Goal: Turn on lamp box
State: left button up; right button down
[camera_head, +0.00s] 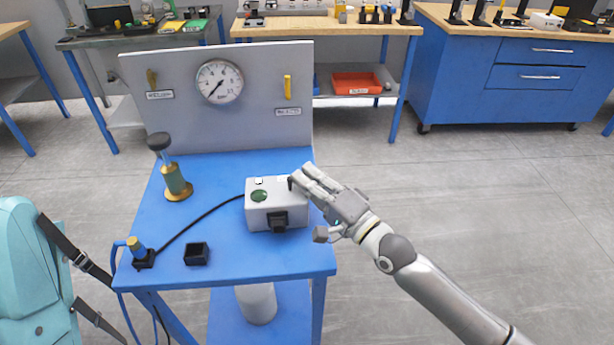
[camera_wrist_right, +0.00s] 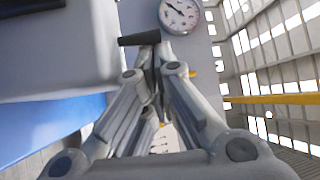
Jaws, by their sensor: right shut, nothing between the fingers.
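The lamp box (camera_head: 262,217) is a light grey box on the right part of the blue cart top. A dark green round lamp (camera_head: 259,196) sits on it, with no clear glow. A black connector (camera_head: 279,222) is on its front. My right gripper (camera_head: 297,178) is shut and empty at the box's upper right edge, fingertips by a small black part. In the right wrist view the box (camera_wrist_right: 60,60) fills the left side, and a black bar (camera_wrist_right: 138,39) lies at the tips of my right gripper (camera_wrist_right: 150,52). I cannot tell if they touch. My left gripper is not in view.
The blue cart (camera_head: 215,258) also holds a brass-based post (camera_head: 176,184), a small black tray (camera_head: 197,254) and a cable plug (camera_head: 140,255). A grey panel (camera_head: 140,105) with a gauge (camera_head: 219,82) stands behind. A turquoise backpack (camera_head: 30,270) is at left. Floor is clear at right.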

jog(key=shift+s+n+y+b, duration=0.1)
jog(key=shift+n+y+b, duration=0.25)
jog(key=shift+b, duration=0.3)
